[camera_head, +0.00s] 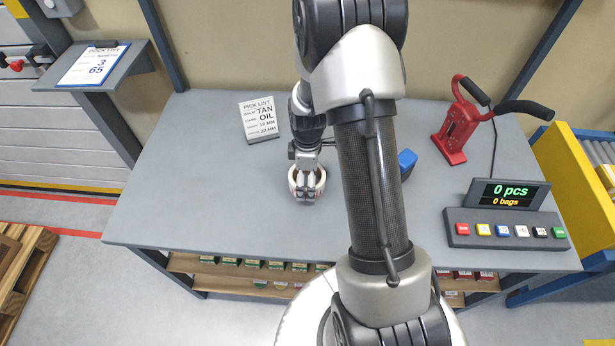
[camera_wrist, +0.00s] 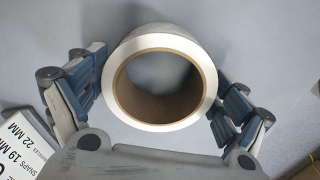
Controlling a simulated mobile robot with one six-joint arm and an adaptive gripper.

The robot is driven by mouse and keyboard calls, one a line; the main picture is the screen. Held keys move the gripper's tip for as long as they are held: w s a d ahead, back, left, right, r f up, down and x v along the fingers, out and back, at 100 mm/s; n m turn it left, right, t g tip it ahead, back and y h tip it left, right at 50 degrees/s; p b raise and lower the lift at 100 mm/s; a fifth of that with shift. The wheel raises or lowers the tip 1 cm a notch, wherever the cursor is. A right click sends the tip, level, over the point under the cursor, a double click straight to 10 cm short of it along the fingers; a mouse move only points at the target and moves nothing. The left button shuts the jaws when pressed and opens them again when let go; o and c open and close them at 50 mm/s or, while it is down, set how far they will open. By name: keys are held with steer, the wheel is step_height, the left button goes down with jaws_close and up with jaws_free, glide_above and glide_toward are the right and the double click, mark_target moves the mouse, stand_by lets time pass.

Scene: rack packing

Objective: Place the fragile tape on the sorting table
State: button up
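The tape roll (camera_head: 320,180) is white with a brown cardboard core and is at the middle of the grey sorting table (camera_head: 220,205). In the wrist view the tape roll (camera_wrist: 209,84) has its open hole facing the camera, with plain grey surface through it. My gripper (camera_head: 307,188) is at the roll in the head view. In the wrist view the blue-padded fingers of my gripper (camera_wrist: 160,80) press against the roll's left and right sides. Any small gap between roll and table cannot be made out. No fragile wording can be read on the roll.
A pick list sign (camera_head: 258,120) stands behind the roll to the left. A blue object (camera_head: 407,160) is partly hidden by my arm. A red stand (camera_head: 458,130) and a button panel (camera_head: 505,230) are at the right. The table's left front is clear.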

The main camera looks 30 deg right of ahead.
steer(key=shift+o, duration=0.4)
steer(key=s+a+r+m+t+p, duration=0.1)
steer(key=a+r+p, duration=0.1)
steer(key=r, duration=0.9)
steer(key=s+a+r+m+p, duration=0.1)
steer(key=r+p, duration=0.2)
steer(key=r, duration=0.7)
steer(key=s+a+r+m+t, duration=0.1)
steer(key=s+a+r+m, duration=0.3)
steer(key=s+r, duration=0.3)
steer(key=s+a+r+m+t, duration=0.2)
steer(key=s+a+r+m, duration=0.3)
steer(key=s, duration=0.6)
steer(key=shift+a+r+t, duration=0.2)
steer(key=shift+r+t, duration=0.1)
steer(key=shift+r, duration=0.65)
